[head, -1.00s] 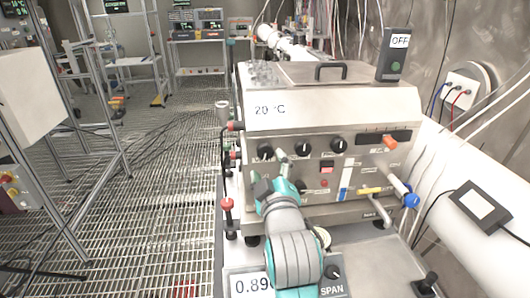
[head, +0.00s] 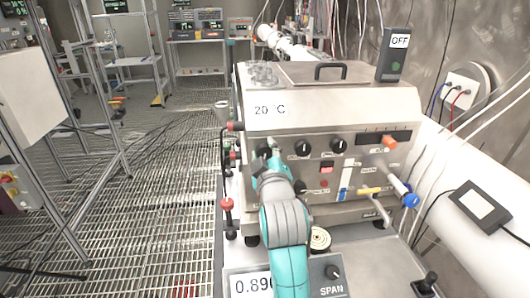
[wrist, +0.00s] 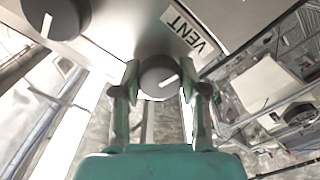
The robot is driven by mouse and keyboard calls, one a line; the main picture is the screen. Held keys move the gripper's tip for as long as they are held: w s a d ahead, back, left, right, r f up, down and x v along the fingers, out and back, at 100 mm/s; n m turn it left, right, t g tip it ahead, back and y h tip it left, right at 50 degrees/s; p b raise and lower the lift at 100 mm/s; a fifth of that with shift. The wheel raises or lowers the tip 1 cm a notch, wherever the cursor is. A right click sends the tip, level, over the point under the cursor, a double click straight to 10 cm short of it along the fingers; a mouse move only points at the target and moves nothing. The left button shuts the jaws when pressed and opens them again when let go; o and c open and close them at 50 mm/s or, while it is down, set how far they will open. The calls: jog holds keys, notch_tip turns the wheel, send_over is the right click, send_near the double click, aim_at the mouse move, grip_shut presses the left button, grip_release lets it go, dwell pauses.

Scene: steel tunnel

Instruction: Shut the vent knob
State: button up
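The vent knob is a round grey dial with a white pointer line, seen in the wrist view (wrist: 158,80). The white VENT label (wrist: 188,37) lies beside it and reads upside down there. My gripper (wrist: 160,84) has one finger on each side of the knob, close to its edges. I cannot tell whether the fingers press on it. In the head view my gripper (head: 268,160) is at the left end of the panel's row of knobs and partly hides the vent knob (head: 264,148).
The steel machine (head: 330,105) carries more black knobs (head: 303,148), a red-lit switch (head: 327,169) and a slider strip (head: 346,180). A red-knobbed lever (head: 227,204) stands at its left side. A white pipe (head: 470,215) runs along the right. The grating floor at left is open.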

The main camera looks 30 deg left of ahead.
jog(key=shift+c, duration=1.1)
